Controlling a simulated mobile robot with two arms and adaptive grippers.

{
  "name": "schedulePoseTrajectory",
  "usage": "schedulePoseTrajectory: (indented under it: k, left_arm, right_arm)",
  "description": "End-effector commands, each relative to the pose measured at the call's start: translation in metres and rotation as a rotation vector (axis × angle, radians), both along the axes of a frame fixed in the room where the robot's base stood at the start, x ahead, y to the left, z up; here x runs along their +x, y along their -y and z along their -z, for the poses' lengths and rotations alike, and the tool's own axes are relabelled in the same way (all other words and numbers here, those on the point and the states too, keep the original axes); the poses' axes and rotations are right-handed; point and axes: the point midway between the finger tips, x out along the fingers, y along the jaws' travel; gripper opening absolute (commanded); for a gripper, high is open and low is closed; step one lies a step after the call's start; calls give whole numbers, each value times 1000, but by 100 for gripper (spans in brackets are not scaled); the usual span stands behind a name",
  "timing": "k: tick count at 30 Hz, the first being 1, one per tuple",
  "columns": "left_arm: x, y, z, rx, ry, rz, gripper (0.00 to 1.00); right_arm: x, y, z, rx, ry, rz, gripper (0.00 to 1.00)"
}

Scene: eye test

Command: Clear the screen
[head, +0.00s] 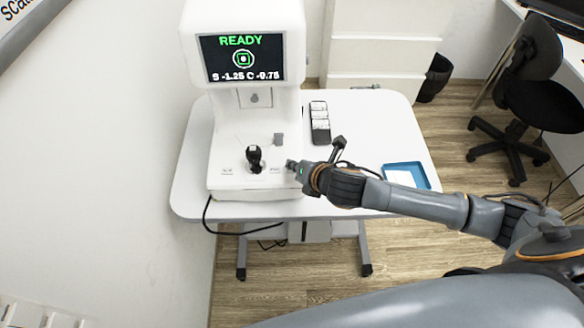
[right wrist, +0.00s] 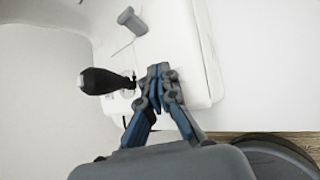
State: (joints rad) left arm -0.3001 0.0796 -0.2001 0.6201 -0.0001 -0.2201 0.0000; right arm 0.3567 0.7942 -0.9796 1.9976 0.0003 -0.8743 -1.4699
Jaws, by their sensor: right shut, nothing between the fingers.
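The screen (head: 243,58) on the white eye-test machine (head: 228,140) is lit in the head view. It reads "READY" in green over a round target, with "S -1.25 C -0.75" below. A black joystick (head: 254,156) stands on the machine's base and also shows in the right wrist view (right wrist: 104,82). My right gripper (head: 291,164) is shut and empty at the right front of the base, right of the joystick. Its fingertips (right wrist: 158,72) are close to the base; I cannot tell whether they touch it. They cover what lies under them. My left gripper is not in view.
The machine stands on a white table (head: 385,120). A dark case with white pieces (head: 319,122) and a blue tray (head: 405,175) with white paper lie to the right. A grey knob (right wrist: 130,20) sits behind the joystick. An office chair (head: 530,90) and a bin (head: 435,78) stand beyond.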

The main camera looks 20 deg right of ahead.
Motion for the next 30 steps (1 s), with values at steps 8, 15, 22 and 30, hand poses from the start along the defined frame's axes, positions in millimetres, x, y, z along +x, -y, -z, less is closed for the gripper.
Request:
schedulePoseTrajectory:
  k: [8, 15, 22, 30]
  left_arm:
    - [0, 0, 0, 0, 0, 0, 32]
    - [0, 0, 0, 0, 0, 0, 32]
    - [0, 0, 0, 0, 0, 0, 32]
    - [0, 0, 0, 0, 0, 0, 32]
  right_arm:
    - [0, 0, 1, 0, -1, -1, 0]
    - [0, 0, 5, 0, -1, 0, 0]
    - [1, 0, 7, 0, -2, 0, 0]
    - [0, 0, 8, 0, -2, 0, 0]
